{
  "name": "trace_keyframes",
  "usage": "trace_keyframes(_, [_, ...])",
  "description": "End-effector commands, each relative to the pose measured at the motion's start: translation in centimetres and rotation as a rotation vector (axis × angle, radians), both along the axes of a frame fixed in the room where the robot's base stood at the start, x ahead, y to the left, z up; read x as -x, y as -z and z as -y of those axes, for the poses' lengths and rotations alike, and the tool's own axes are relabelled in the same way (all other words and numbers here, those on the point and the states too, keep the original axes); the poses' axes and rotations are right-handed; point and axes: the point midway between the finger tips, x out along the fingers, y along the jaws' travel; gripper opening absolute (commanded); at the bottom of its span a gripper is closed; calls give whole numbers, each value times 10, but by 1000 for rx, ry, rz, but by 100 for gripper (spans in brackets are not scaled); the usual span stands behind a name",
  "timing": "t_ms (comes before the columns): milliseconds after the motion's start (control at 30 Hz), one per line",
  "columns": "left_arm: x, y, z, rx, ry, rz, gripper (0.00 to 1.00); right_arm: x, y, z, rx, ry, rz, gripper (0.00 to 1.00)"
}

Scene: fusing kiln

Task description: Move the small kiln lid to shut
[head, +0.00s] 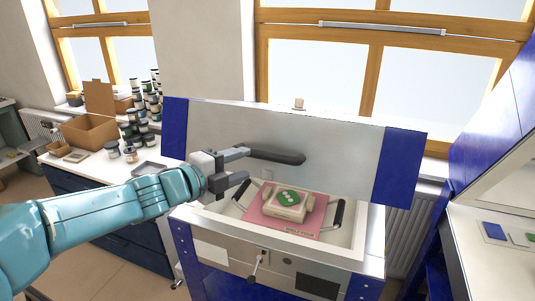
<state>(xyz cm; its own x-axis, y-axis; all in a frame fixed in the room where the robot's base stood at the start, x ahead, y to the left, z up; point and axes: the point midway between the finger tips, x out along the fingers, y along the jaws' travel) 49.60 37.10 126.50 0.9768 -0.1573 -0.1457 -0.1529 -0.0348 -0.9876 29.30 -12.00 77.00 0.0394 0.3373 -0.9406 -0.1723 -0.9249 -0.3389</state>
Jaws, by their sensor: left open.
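The small kiln's lid (340,153) stands raised at the back of the kiln, a grey panel with blue ends. A dark handle (277,156) sits on its face. The kiln body (225,232) is below, open at the top. Inside, a pink sheet (259,216) bears a pale block (291,211) with a green piece (287,197) on it. My left gripper (243,166) is open in front of the lid, near the left end of the handle. One finger appears close to the handle; I cannot tell whether they touch. My right gripper is not in view.
A white counter (95,169) at the left holds a cardboard box (90,131), several jars (140,125) and a dark tray (148,168). A shelf (490,245) with small tiles is at the right. A window is behind the lid. A lever (256,267) juts from the kiln front.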

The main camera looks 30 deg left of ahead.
Motion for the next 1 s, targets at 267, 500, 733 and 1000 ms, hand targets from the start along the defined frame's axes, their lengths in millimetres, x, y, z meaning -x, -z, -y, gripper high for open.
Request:
trace_keyframes(267, [-63,9,14,1,5,-2,48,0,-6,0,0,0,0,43])
trace_keyframes(500, [-86,12,17,0,2,-1,48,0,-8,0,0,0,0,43])
trace_keyframes(733, [-89,13,18,-1,1,0,48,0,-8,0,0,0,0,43])
trace_keyframes(1000, [-88,13,17,0,0,-1,0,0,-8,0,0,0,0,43])
